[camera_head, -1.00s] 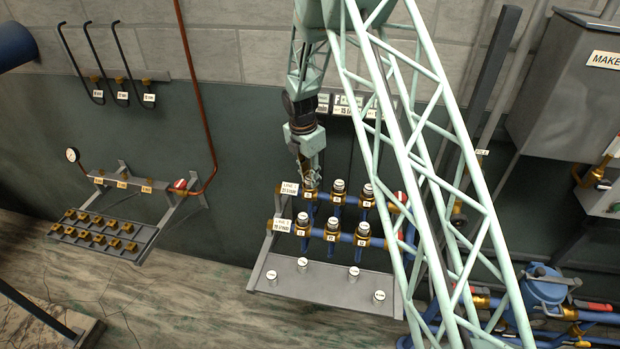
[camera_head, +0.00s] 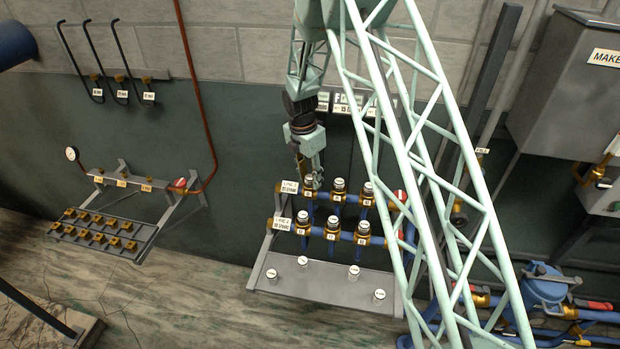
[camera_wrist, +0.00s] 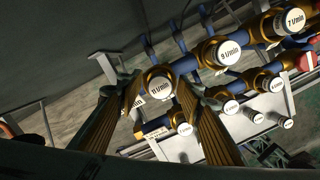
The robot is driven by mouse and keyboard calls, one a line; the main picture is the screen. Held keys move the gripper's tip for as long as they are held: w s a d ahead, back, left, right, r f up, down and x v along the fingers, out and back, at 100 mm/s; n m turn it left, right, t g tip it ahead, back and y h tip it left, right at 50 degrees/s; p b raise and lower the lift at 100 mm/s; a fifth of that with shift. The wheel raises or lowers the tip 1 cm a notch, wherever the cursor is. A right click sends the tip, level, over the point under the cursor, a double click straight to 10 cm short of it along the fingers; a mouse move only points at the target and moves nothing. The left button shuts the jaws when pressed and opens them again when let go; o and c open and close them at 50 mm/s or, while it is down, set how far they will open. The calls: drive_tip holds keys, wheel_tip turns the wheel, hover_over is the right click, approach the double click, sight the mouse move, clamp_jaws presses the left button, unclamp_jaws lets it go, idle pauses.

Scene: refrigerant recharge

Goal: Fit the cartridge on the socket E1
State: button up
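My gripper (camera_head: 309,172) is over the left end of the upper socket row. In the wrist view its two ribbed fingers (camera_wrist: 160,84) stand apart, with a white-capped cartridge (camera_wrist: 160,88) between and beyond their tips. The cap's print looks like "8 l/min". This cartridge (camera_head: 308,182) sits upright on the upper row's left socket (camera_head: 308,194), and I see no clear finger contact. The lower row's left socket (camera_head: 302,230) also carries a white-capped cartridge (camera_head: 302,217). The small socket tags are too blurred to tell which is E1.
More capped cartridges (camera_head: 339,185) stand along both blue pipe rows. Several loose cartridges (camera_head: 354,271) stand apart on the grey shelf (camera_head: 325,287) below. Line signs (camera_head: 287,186) hang left of the rows. A rack of brass blocks (camera_head: 100,236) is far left.

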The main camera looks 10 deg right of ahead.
sight(308, 177)
drive_tip(key=shift+r, duration=0.15)
drive_tip(key=shift+s+a+r+b, duration=0.1)
drive_tip(key=shift+a+r+b, duration=0.15)
drive_tip(key=shift+r, duration=1.6)
drive_tip(key=shift+a+r+b, duration=0.1)
drive_tip(key=shift+r+b, duration=0.1)
drive_tip(key=shift+r, duration=1.65)
drive_tip(key=shift+s+a+r+b, duration=0.15)
drive_tip(key=shift+r, duration=1.05)
drive_tip(key=shift+s+a+r+b, duration=0.1)
drive_tip(key=shift+a+r+b, duration=0.05)
drive_tip(key=shift+r, duration=1.05)
drive_tip(key=shift+r, duration=0.1)
